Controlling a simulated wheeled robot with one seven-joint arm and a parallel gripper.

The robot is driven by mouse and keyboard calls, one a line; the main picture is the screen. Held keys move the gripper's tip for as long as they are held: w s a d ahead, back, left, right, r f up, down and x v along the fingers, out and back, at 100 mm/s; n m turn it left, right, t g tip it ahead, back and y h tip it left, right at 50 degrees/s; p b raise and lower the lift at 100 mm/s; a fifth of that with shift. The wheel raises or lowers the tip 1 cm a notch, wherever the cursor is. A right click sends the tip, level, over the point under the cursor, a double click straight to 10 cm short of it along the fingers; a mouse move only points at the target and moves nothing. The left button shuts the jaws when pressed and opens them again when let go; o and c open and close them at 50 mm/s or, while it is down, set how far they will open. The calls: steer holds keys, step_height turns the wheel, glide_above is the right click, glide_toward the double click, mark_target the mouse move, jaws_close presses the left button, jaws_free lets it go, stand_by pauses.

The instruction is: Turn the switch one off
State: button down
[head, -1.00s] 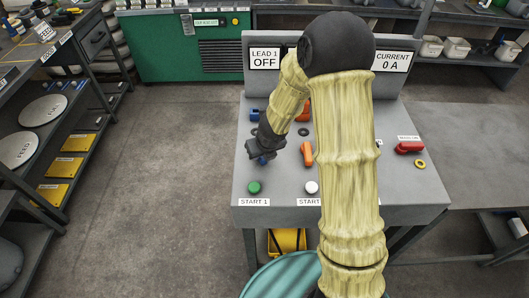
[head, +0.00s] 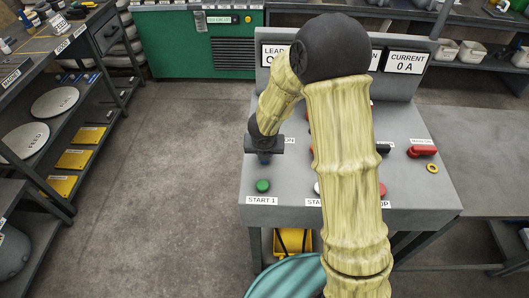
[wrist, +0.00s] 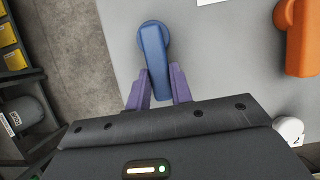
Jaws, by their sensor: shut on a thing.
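The blue switch handle (wrist: 153,48) points down toward my gripper (wrist: 160,90) in the wrist view. The two purple fingers stand one on each side of its lower end and are shut on it. In the head view my gripper (head: 264,146) is at the panel's left side, above the green START 1 button (head: 263,186), and hides most of the blue switch. The LEAD 1 display (head: 274,56) is partly covered by my arm, so its state is not readable now. The CURRENT display (head: 407,63) reads 0 A.
The grey control panel (head: 425,205) also bears a red switch (head: 422,151) at right. My arm covers its middle. An orange switch (wrist: 302,40) and a white button (wrist: 289,130) lie to the right in the wrist view. Shelves (head: 75,175) stand at left, with clear floor between.

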steer(key=shift+a, duration=0.1)
stand_by(0.4)
steer(key=c, duration=1.2)
jaws_free()
steer(key=shift+c, duration=0.2)
steer(key=p+v, duration=0.6)
steer(key=v, duration=1.1)
steer(key=shift+r+p, duration=0.15)
steer(key=shift+p, duration=0.2)
